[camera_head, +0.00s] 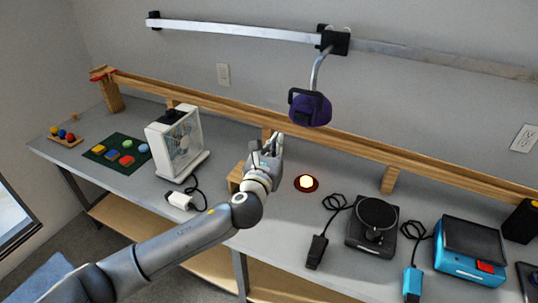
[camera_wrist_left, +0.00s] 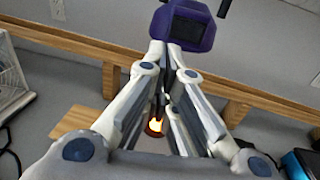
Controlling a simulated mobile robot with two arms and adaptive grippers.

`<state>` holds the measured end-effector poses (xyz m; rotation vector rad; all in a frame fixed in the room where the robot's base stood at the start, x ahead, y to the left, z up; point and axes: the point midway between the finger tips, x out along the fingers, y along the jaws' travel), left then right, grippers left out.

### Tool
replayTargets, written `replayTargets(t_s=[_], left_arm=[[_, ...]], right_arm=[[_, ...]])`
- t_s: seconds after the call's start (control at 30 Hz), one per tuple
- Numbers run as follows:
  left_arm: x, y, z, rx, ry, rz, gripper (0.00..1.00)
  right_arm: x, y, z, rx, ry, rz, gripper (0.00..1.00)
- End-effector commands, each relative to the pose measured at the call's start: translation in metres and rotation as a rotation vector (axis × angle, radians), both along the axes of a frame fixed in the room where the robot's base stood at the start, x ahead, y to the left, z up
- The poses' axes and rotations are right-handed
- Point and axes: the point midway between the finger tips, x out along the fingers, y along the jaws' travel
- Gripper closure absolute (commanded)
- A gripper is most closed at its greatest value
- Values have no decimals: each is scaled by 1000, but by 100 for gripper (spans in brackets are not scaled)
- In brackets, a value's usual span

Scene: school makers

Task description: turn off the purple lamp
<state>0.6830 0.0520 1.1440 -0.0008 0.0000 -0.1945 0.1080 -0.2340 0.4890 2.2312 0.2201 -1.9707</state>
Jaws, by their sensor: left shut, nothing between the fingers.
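The purple lamp (camera_head: 310,108) hangs on a metal arm from a wall rail above the table. Its purple head also shows at the top of the wrist view (camera_wrist_left: 190,28). Whether it is lit cannot be told from its visible side. My left gripper (camera_head: 278,141) is shut and empty, pointing up, below and left of the lamp head and apart from it in the head view. In the wrist view the closed fingers (camera_wrist_left: 172,72) point toward the lamp. A glowing yellow spot on a dark red disc (camera_head: 306,184) is on the table below the lamp. My right gripper is out of view.
A long wooden beam (camera_head: 340,148) runs along the back wall on short supports. A white fan (camera_head: 176,142) stands left of my gripper, and a wooden block (camera_head: 235,177) is beside my wrist. A black turntable (camera_head: 375,224) and a blue device (camera_head: 468,249) are at right.

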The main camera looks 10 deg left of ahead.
Motion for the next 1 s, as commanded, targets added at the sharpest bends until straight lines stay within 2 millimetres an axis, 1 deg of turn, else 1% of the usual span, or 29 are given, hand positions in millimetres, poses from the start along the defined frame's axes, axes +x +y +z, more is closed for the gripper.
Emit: replayTargets(t_s=[0.07,0.13,0.3,0.4,0.57,0.8,0.87,0.93,0.97,1.0], left_arm=[[-10,5,-2,0,0,-2,100],[-17,9,-2,0,1,0,100],[-30,14,-1,0,0,0,100],[-33,15,0,0,0,0,100],[-34,16,0,0,0,-1,100],[-35,16,-1,-9,6,1,100],[-38,16,-5,-45,25,6,100],[-45,18,-15,-136,73,24,100],[-49,19,-20,-191,99,34,100],[-56,21,-29,-281,145,55,100]], right_arm=[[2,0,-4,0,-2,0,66],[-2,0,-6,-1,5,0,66],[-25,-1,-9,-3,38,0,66],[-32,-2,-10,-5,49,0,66],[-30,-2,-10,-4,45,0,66],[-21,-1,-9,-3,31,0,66],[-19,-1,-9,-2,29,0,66],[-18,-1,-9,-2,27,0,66],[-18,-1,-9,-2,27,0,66],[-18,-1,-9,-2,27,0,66]])
